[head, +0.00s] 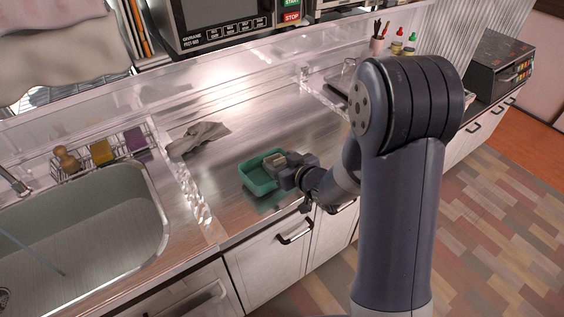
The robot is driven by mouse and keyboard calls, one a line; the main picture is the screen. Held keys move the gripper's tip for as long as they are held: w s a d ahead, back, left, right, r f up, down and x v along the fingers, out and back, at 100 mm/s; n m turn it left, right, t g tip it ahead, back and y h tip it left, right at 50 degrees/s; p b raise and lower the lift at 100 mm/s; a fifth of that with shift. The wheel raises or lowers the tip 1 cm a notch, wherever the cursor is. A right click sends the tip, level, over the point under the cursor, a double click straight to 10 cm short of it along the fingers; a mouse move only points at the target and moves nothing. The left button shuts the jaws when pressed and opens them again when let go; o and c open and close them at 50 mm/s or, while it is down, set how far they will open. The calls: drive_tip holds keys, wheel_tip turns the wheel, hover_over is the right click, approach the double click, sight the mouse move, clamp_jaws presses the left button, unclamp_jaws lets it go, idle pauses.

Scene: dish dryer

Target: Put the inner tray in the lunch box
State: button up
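A teal-green open rectangular box (251,178), which looks like the lunch box, sits on the steel counter near its front edge. My gripper (277,167) is at the right end of the box, over or against its right side. A small pale beige-grey piece (274,160) shows at the gripper's tip, above the box. I cannot tell whether it is the inner tray or part of my gripper. The fingers are too small and partly hidden to show whether they are open or shut. No other piece is clearly recognisable as the inner tray.
A crumpled grey cloth (198,139) lies behind and left of the box. A sink (90,225) is at the left, with a wire rack (105,154) behind it. A microwave (225,22) stands at the back. The counter between the cloth and the box is clear.

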drive_tip(key=o, duration=0.3)
drive_tip(key=shift+s+f, duration=0.3)
drive_tip(key=shift+f, duration=0.35)
drive_tip(key=shift+r, duration=0.15)
drive_tip(key=shift+r+p, duration=0.55)
drive_tip(key=shift+p, duration=0.25)
drive_tip(key=v, duration=1.2)
drive_tip(key=shift+w+r, duration=0.2)
drive_tip(key=shift+c, duration=0.5)
